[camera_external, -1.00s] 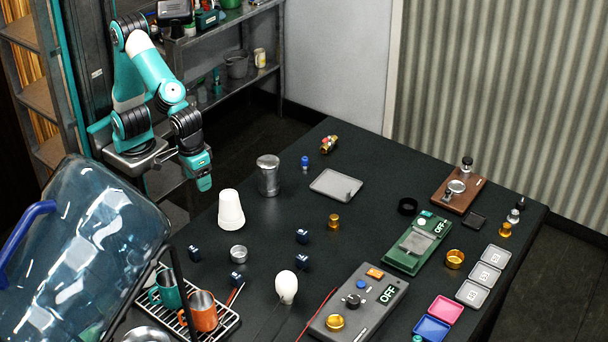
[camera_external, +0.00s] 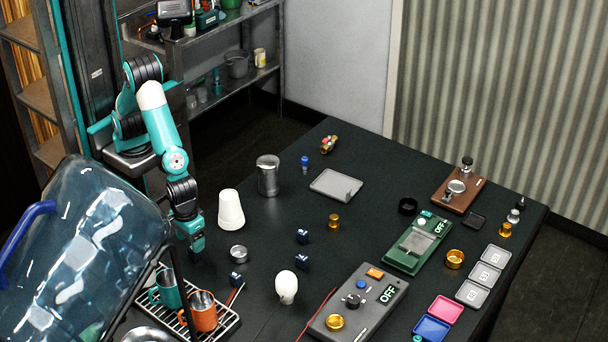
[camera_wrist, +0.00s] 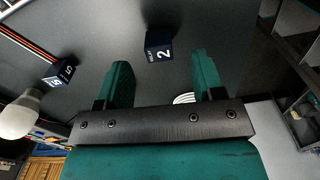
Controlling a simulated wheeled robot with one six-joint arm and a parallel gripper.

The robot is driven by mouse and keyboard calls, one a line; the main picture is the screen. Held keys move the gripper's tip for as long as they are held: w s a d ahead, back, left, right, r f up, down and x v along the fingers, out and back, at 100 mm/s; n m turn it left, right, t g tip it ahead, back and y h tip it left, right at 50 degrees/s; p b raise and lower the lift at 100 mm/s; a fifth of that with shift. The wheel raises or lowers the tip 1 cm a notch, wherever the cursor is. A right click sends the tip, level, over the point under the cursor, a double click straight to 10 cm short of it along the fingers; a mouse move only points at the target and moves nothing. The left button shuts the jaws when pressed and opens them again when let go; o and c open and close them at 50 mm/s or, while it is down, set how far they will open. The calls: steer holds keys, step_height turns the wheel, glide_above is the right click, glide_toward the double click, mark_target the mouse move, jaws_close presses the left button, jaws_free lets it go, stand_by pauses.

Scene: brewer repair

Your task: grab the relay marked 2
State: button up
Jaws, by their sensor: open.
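The relay marked 2 (camera_wrist: 158,46) is a small dark blue cube with a white 2 on one face. In the wrist view it lies on the table beyond my fingertips, roughly in line with the gap between them and apart from them. My gripper (camera_wrist: 160,68) is open and empty. In the external view my gripper (camera_external: 196,252) hangs low over the table's left part, hiding the spot where one relay stood earlier. Other dark relays stand in the middle (camera_external: 302,236), just below it (camera_external: 302,262), and near the rack (camera_external: 237,281). Their numbers are unreadable there.
The drying rack (camera_external: 222,325) with an orange mug (camera_external: 203,312) and a teal mug is just below my gripper. A large clear water bottle (camera_external: 85,255) is at the left. A metal dish (camera_external: 239,253), white cups (camera_external: 231,209) and a bulb (camera_external: 287,286) stand nearby.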

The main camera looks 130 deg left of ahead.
steer(key=shift+f+p, duration=0.85)
steer(key=shift+f, duration=1.8)
steer(key=c, duration=1)
steer(key=shift+r, duration=0.1)
